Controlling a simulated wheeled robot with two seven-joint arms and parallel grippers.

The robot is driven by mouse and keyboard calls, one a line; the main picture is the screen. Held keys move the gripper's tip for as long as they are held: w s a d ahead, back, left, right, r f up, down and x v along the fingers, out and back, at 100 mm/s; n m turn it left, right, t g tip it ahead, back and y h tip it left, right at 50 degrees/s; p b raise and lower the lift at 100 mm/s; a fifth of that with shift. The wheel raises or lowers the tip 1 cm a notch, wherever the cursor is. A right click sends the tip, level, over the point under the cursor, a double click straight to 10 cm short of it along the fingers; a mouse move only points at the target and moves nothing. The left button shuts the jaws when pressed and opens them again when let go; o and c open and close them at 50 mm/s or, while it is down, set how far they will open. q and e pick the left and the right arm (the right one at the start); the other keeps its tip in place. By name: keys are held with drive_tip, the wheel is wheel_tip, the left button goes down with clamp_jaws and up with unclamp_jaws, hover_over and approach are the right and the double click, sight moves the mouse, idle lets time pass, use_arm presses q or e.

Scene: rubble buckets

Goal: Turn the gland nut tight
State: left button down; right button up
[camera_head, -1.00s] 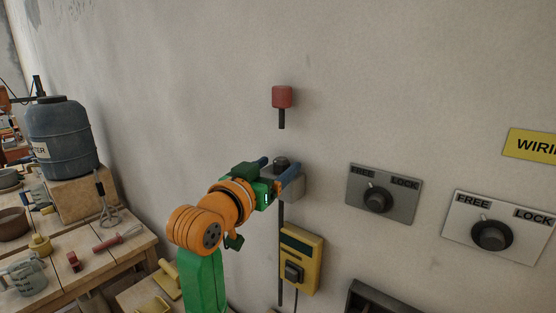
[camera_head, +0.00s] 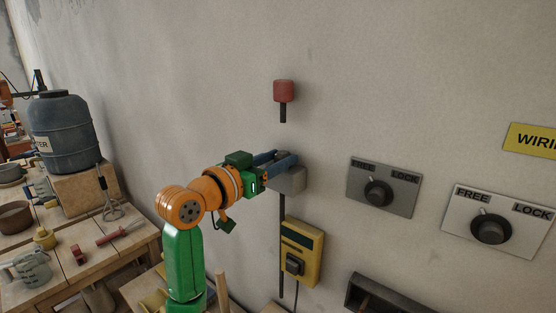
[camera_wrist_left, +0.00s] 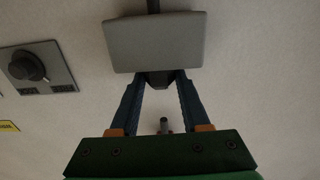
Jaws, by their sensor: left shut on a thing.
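The gland nut is a dark nut on top of a grey wall box (camera_head: 290,181). In the head view my fingers hide most of it. In the left wrist view the dark gland nut (camera_wrist_left: 160,78) shows at the edge of the grey box (camera_wrist_left: 155,42), between my two blue fingertips. My left gripper (camera_head: 283,158) comes in from the left and is shut on the nut, one finger on each side. A short dark cable end hangs from a red fitting (camera_head: 284,91) on the wall above, apart from the nut. My right gripper is not in view.
A yellow box (camera_head: 302,252) is mounted on the wall below. Two FREE/LOCK dial plates (camera_head: 382,187) (camera_head: 499,224) are to the right. A workbench (camera_head: 107,255) with tools and a blue barrel (camera_head: 62,132) stands left. The wall above the gripper is mostly clear.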

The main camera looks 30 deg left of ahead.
use_arm(q)
drive_tip(key=shift+m+h, duration=0.3)
drive_tip(key=shift+h, duration=0.2)
drive_tip(key=shift+c, duration=1.8)
unclamp_jaws()
drive_tip(key=s+a+b, duration=0.1)
drive_tip(key=s+b, duration=0.2)
drive_tip(key=s, duration=0.4)
drive_tip(key=shift+w+f, duration=0.1)
drive_tip(key=shift+a, duration=0.1)
